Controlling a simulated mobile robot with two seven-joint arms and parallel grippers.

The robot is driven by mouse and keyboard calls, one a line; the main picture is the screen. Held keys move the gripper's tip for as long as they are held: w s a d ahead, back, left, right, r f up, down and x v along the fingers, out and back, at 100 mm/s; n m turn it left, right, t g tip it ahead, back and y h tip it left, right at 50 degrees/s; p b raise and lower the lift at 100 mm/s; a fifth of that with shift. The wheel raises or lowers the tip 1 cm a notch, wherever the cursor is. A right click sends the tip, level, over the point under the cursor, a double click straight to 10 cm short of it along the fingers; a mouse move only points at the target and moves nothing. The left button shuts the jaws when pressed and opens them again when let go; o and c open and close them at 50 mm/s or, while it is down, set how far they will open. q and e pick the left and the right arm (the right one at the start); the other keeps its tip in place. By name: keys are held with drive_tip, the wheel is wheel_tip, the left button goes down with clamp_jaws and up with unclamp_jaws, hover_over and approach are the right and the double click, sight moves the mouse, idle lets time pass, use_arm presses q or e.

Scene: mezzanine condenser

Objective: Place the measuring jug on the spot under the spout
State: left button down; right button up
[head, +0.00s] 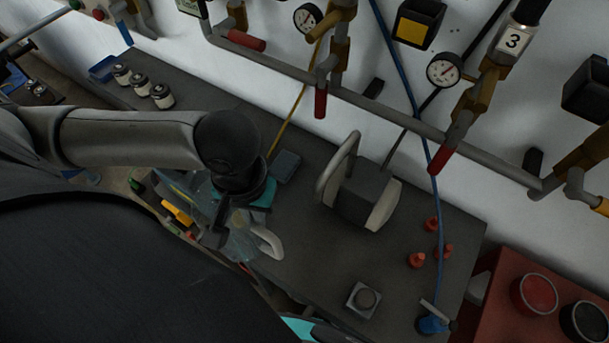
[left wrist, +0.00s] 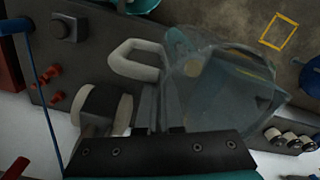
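The measuring jug (head: 240,246) is clear, with a pale loop handle (head: 267,240). It is at the bench's front edge in the head view; the left wrist view shows its clear body (left wrist: 228,85) and handle (left wrist: 135,60) large. My left gripper (head: 214,232) is at the jug; its fingers (left wrist: 158,92) look closed on it beside the handle, though the exact contact is partly hidden. A yellow square outline (left wrist: 280,32) shows on the brownish surface past the jug in the left wrist view. I cannot clearly identify the spout.
A dark block with pale ends and a grey loop (head: 365,193) stands on the dark bench (head: 310,245). Red pieces (head: 417,260) and a square base with a round knob (head: 362,299) are to the right. Several jars (head: 162,96) stand back left. Pipes (head: 375,100) run along the wall.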

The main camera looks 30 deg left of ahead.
use_arm(q)
drive_tip(key=w+d+b, duration=0.1)
drive_tip(key=w+b, duration=0.2)
drive_tip(key=w, duration=1.3)
wheel_tip(320, 180, down, 12)
drive_tip(key=b, duration=0.1)
drive_tip(key=shift+s+b, duration=0.2)
drive_tip(key=shift+b, duration=0.1)
drive_tip(key=shift+d, duration=0.1)
drive_tip(key=c, duration=1.5)
unclamp_jaws()
drive_tip(key=o, duration=0.4)
